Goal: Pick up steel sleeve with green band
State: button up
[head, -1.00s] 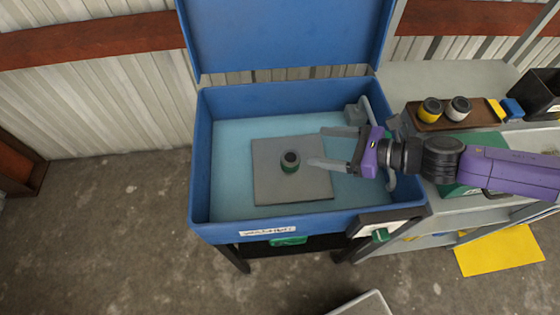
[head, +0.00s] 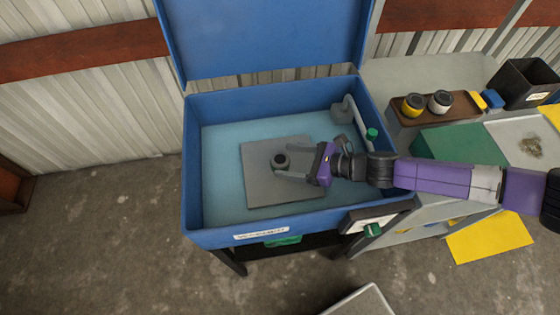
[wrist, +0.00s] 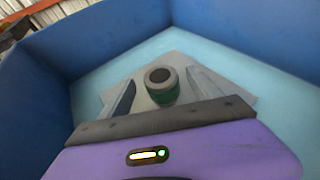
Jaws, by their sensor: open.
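The steel sleeve with green band (head: 281,161) stands upright on a grey square plate (head: 262,189) inside the blue wash basin (head: 187,170). In the wrist view the sleeve (wrist: 161,86) shows a dark hollow top and a green band around its lower part. My gripper (head: 282,166) is open, low over the plate, reaching in from the right. Its two fingers lie on either side of the sleeve, in the wrist view too (wrist: 160,92). I cannot tell whether either finger touches it.
The basin's raised lid (head: 262,35) stands behind. A spout with a green cap (head: 372,134) is at the back right inside. On the right bench, a brown tray (head: 435,111) holds a yellow-banded sleeve (head: 413,105) and a pale-banded sleeve (head: 440,101).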

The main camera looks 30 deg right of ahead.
jog(key=shift+x, duration=0.75)
jog(key=shift+c, duration=0.2)
grip_shut()
